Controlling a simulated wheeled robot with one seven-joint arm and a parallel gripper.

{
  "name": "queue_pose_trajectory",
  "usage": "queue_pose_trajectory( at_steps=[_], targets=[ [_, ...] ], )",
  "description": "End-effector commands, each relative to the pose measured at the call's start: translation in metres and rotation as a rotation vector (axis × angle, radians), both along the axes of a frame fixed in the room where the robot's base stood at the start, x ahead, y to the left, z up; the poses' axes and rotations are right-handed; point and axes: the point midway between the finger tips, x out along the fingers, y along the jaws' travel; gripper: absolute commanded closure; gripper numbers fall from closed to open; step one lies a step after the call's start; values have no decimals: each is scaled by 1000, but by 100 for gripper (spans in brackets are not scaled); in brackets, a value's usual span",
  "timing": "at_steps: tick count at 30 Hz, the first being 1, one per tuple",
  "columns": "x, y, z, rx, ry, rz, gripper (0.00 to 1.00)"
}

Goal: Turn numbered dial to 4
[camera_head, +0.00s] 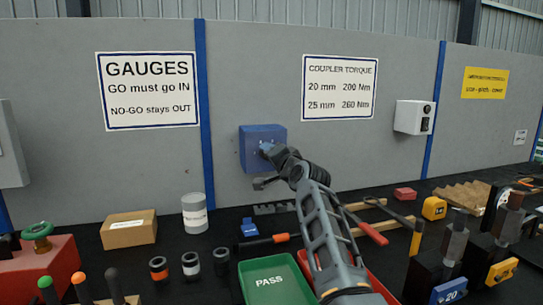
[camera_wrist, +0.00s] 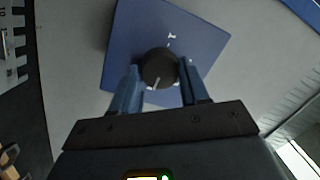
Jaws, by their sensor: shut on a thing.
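The dial is a round black knob (camera_wrist: 158,62) on a blue square plate (camera_wrist: 205,35), seen close up in the wrist view. A pale pointer line shows on the knob's lower part, aimed down and slightly left in that view. A white mark stands on the plate above the knob, too small to read; other numbers are hidden or unclear. My gripper (camera_wrist: 161,74) is shut on the knob, one finger on each side. In the head view the blue box (camera_head: 256,134) is on the grey wall, and my gripper (camera_head: 266,153) reaches it, hiding most of the knob.
A white wall box (camera_head: 412,117) and signs hang beside the blue box. Below, the dark bench holds a cardboard box (camera_head: 128,229), a white can (camera_head: 194,213), a green PASS tray (camera_head: 268,279) and several tools.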

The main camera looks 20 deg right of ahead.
Motion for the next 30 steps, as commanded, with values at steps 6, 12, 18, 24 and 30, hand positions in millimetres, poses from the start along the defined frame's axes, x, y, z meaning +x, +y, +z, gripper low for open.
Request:
queue_pose_trajectory(
  at_steps=[6, 12, 18, 24, 30],
  targets=[
    [0, 0, -3, 4, 5, 1, 86],
    [0, 0, -2, 3, 4, 1, 48],
    [0, 0, -1, 3, 2, 0, 30],
    [0, 0, -1, 2, 1, 1, 30],
    [-9, 0, -2, 2, 1, 2, 30]
  ],
)
